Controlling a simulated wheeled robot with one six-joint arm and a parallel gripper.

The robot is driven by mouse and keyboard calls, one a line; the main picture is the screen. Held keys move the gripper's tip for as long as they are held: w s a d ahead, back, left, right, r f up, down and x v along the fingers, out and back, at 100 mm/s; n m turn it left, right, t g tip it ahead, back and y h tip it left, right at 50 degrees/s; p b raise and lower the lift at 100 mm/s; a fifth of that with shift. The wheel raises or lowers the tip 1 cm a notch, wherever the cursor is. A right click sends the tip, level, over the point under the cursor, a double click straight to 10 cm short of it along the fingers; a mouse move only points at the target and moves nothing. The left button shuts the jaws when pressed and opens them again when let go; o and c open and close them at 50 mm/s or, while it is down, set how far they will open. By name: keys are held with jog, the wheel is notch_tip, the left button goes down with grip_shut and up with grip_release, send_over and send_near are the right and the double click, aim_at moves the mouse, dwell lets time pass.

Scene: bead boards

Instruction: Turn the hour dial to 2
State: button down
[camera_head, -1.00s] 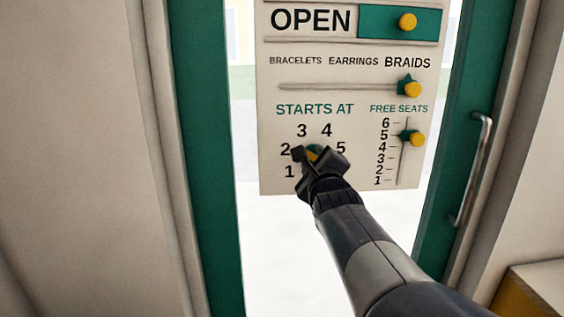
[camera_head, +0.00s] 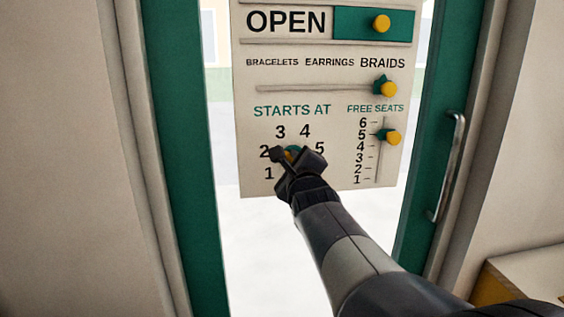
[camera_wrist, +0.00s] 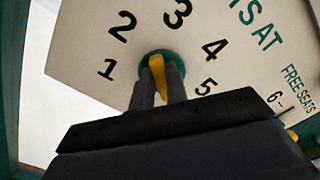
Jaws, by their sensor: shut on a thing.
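The hour dial (camera_head: 297,149) is a green disc with a yellow grip bar, low on the left of the white board (camera_head: 340,180) under "STARTS AT". The numbers 1 to 5 arc around it. In the wrist view the dial (camera_wrist: 148,54) shows its yellow bar (camera_wrist: 158,72) between my two fingers. My gripper (camera_head: 288,160) is shut on this bar, its fingers against the dial face. In the wrist view, the bar's upper end lies roughly towards the gap between 2 and 3. My gripper hides much of the dial in the head view, so its exact setting is unclear.
Above are the OPEN slider (camera_head: 382,23) and the BRAIDS slider (camera_head: 388,88). The FREE SEATS slider (camera_head: 393,138) stands to the right, near 5. The board hangs on a green-framed glass door with a metal handle (camera_head: 447,165). A yellow-sided box (camera_head: 495,288) is at lower right.

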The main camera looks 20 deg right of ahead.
jog(key=m+b, duration=0.1)
jog(key=m, duration=0.9)
jog(key=d+m+b, duration=0.1)
jog(key=m+b, duration=0.1)
jog(key=m, duration=0.9)
jog(key=f+m+b, duration=0.1)
jog(key=m, duration=1)
jog(key=shift+s+d, duration=0.2)
jog(key=shift+s, duration=0.05)
dwell(0.7)
dwell(0.5)
jog(key=c, duration=1.4)
grip_release()
jog(key=shift+r, duration=0.1)
